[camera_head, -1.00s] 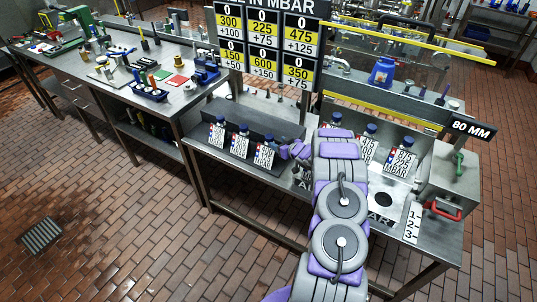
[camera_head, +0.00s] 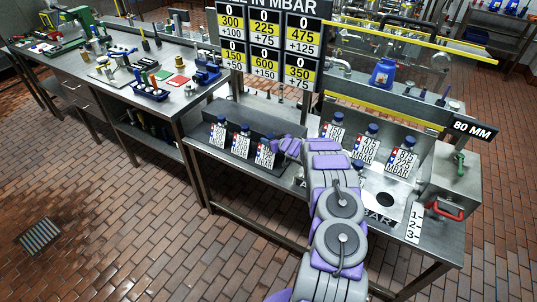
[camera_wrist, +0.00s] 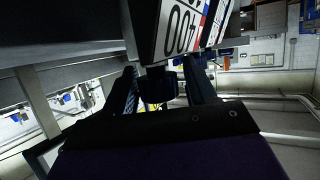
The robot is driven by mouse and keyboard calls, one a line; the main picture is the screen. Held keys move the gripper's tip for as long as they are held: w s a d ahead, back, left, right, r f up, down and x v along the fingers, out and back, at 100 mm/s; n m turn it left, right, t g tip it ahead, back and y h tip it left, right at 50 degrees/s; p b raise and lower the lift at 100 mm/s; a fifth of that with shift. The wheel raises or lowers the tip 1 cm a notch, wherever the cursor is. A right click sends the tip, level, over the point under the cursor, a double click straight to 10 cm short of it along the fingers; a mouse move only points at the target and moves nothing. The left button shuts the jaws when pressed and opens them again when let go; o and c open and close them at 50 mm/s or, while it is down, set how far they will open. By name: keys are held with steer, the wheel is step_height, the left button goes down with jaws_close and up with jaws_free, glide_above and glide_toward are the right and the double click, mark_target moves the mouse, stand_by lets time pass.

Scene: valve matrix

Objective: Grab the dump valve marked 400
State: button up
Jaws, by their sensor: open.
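The dump valve marked 400 (camera_wrist: 178,28) shows in the wrist view as a white card with black digits, rotated in the picture. A dark rounded part (camera_wrist: 157,86) below the card sits between my fingers; I cannot tell if they touch it. My gripper (camera_wrist: 166,88) is open around that part. In the head view my gripper (camera_head: 283,146) is just right of the rightmost card valve (camera_head: 265,152) of the left group. That card's number is too small to read there. My gripper hides part of its top.
Two more card valves (camera_head: 219,133) (camera_head: 241,143) stand left of it. Another group (camera_head: 367,147) stands right of my arm, before a yellow-edged panel. A pressure board (camera_head: 268,45) rises behind. A box with a red handle (camera_head: 447,207) is at right.

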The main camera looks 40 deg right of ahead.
steer(key=shift+d+f, duration=0.1)
steer(key=shift+d, duration=0.1)
steer(key=c, duration=0.4)
jaws_close()
